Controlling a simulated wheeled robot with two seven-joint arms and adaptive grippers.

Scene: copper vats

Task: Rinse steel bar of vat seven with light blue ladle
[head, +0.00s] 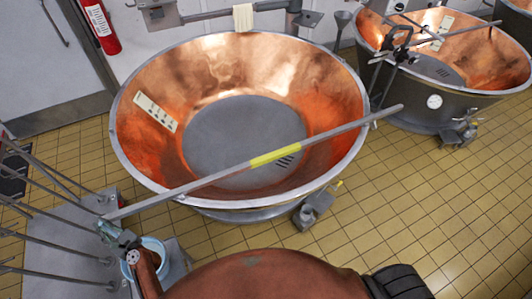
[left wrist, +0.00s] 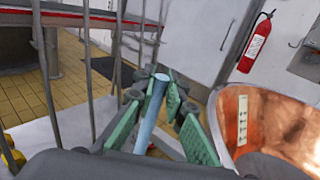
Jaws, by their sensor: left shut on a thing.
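A steel bar (head: 221,173) with a yellow middle band lies across the large copper vat (head: 335,85); both its ends reach past the rim. I can read no vat number. My left gripper (head: 112,232), with green fingers, is at the lower left, near the bar's left end. In the left wrist view the gripper (left wrist: 158,95) is shut on the light blue handle of the ladle (left wrist: 150,112). A light blue round rim (head: 153,241) shows beside my left arm in the head view, partly hidden; I cannot tell whether it is the ladle's bowl. My right gripper is out of view.
A second copper vat (head: 460,60) with fittings stands at the upper right. Several thin metal rods (head: 45,225) rise by a grey platform (head: 75,215) at the left, close to my left gripper. A red fire extinguisher (head: 102,27) hangs on the wall. Yellow tiled floor (head: 420,220) is clear at the right.

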